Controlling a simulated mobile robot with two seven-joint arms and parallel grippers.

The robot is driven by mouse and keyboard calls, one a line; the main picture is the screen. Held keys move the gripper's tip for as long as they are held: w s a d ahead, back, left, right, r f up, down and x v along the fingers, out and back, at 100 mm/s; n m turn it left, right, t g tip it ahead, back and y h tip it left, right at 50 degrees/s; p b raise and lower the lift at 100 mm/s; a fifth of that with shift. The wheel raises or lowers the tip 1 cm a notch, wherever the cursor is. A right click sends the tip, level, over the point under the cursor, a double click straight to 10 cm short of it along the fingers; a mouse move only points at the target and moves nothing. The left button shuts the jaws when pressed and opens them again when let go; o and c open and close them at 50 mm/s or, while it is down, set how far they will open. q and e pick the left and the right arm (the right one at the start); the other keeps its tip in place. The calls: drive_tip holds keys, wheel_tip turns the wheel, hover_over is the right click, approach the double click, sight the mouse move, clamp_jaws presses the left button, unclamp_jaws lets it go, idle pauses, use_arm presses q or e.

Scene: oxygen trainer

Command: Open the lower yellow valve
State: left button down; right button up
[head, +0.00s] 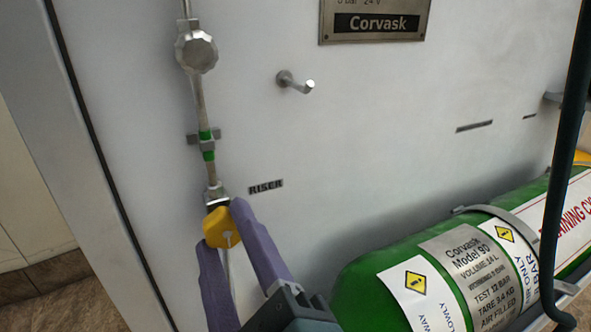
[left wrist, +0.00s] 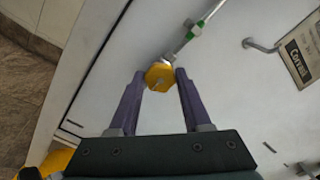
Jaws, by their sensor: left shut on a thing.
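The lower yellow valve (head: 221,228) is a faceted yellow knob on the thin vertical pipe, left of the RISER label. My left gripper (head: 222,226) has its two purple fingers on either side of the knob and is shut on it. In the left wrist view the yellow valve (left wrist: 158,77) sits between the tips of the purple fingers (left wrist: 159,80). The knob's turned position cannot be told. My right gripper is not in view.
A grey metal knob (head: 197,52) sits higher on the same pipe. A metal peg (head: 295,82) sticks out from the white panel (head: 340,150). A green cylinder (head: 385,272) lies strapped at the lower right, with a dark bar (head: 565,160) in front.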

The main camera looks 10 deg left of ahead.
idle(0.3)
use_arm(q)
drive_tip(key=shift+c, duration=1.8)
unclamp_jaws()
drive_tip(key=shift+w+a+r, duration=0.1)
